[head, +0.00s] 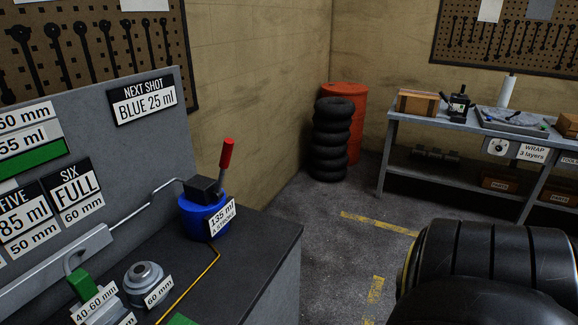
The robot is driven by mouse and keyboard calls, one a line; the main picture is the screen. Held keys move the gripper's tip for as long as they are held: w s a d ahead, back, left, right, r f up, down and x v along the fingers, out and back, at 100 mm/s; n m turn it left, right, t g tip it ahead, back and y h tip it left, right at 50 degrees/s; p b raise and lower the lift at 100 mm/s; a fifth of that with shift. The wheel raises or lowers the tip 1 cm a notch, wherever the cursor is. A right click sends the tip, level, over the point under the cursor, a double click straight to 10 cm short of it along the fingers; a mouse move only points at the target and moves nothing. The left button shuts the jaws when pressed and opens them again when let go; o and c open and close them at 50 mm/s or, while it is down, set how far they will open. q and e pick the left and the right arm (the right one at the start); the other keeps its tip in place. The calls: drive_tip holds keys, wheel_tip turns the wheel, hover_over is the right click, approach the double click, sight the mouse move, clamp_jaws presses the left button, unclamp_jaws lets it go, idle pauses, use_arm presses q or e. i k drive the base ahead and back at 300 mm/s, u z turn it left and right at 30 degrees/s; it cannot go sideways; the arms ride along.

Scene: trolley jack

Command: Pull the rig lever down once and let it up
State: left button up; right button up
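The lever has a red handle (226,153) and stands up, tilted a little to the right, on the right side of a blue pump (199,222) with a black top block. A white label (222,218) on the pump reads 135 ml a stroke. The pump sits near the right end of a dark bench top (255,238). A metal pipe (140,205) runs left from the pump along the grey back panel. Neither of my grippers is in the head view, so their positions relative to the lever do not show.
The grey panel carries a sign (143,101) reading NEXT SHOT BLUE 25 ml. A round metal fitting (144,283) labelled 60 mm stands on the bench. The floor (330,225) between is clear; a workbench (392,122) stands beyond.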

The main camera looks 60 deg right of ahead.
sight(228, 146)
drive_tip(key=z, duration=1.4)
drive_tip(key=k, duration=0.5)
drive_tip(key=z, duration=0.9)
drive_tip(key=i, duration=0.7)
drive_tip(key=u, duration=0.35)
